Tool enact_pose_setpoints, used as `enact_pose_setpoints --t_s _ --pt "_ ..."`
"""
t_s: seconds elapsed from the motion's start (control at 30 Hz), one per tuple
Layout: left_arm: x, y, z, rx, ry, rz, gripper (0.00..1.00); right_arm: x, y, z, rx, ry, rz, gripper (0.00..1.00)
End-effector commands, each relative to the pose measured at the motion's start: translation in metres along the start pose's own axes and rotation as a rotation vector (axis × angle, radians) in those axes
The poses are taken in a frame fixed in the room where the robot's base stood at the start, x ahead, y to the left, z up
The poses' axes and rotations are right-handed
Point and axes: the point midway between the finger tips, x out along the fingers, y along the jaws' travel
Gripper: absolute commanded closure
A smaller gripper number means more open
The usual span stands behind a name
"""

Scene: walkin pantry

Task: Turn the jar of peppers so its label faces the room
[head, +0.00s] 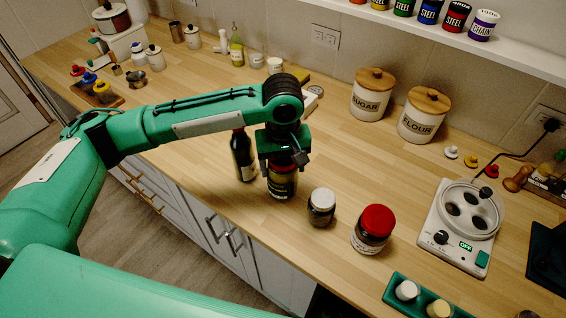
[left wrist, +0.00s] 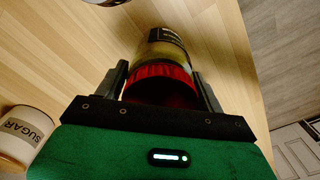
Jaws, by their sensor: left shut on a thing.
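A glass jar with a red lid and yellowish-green contents, which I take as the jar of peppers (head: 283,184), stands upright on the wooden counter near its front edge. My left gripper (head: 281,163) comes down on it from above and is shut on its lid. In the left wrist view the fingers (left wrist: 162,92) sit on both sides of the red lid, and the jar (left wrist: 167,47) extends beyond it. A dark label shows partly on the jar's side; its text is not readable. My right gripper is not in view.
A dark bottle (head: 243,156) stands close to the left of the held jar. A dark jar with a white lid (head: 321,207) and a larger red-lidded jar (head: 372,230) stand to the right. Sugar (head: 372,94) and flour (head: 424,115) canisters are at the back, with bare counter before them.

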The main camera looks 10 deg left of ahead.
Motion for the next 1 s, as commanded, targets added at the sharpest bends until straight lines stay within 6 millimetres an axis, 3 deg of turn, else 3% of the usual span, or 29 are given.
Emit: enact_pose_setpoints --t_s 0.57,0.6,0.7,0.73,1.0 --pt "0.01 0.001 0.0 0.0 0.001 0.002 0.78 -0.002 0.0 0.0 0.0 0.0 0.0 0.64" --pt "0.01 0.001 0.0 0.0 0.001 0.002 0.28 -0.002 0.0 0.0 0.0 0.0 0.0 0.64" --pt "0.01 0.001 0.0 0.001 0.001 0.002 0.09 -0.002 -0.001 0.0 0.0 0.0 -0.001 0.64" --pt "0.01 0.001 0.0 0.001 0.001 0.001 0.05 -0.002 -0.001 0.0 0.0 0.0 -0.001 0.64" --pt "0.011 0.0 0.0 0.0 -0.001 -0.001 0.05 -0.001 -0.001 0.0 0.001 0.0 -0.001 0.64"
